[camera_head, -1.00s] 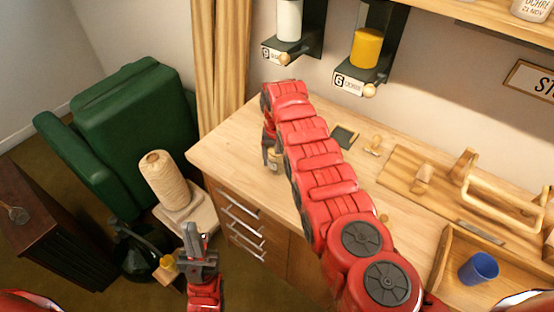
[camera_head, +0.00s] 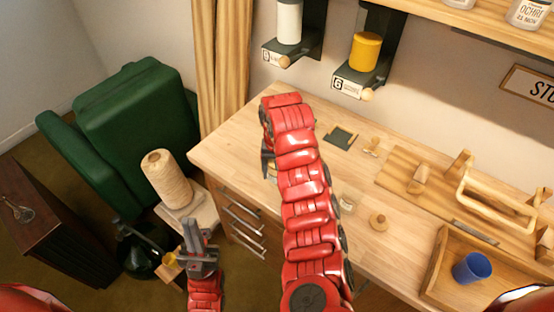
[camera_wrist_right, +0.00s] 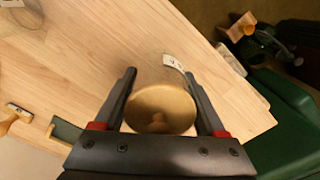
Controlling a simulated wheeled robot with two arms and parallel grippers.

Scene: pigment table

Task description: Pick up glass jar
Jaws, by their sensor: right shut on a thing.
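The glass jar shows in the right wrist view as a round golden-tan top (camera_wrist_right: 160,108) between the fingers of my right gripper (camera_wrist_right: 163,98). The gripper is shut on it; the palm hides the near side. In the head view, my right gripper (camera_head: 268,162) points down near the table's left end, and my arm hides most of it and the jar. My left gripper (camera_head: 198,240) hangs empty off the table's left front side; its finger gap is unclear.
The wooden table (camera_head: 235,150) also holds a dark square (camera_head: 340,138), a round wooden knob (camera_head: 378,221) and a wooden tray (camera_head: 435,287) with a blue cup (camera_head: 472,268). A cone of twine (camera_head: 167,180) and a green armchair (camera_head: 140,110) stand left of the table.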

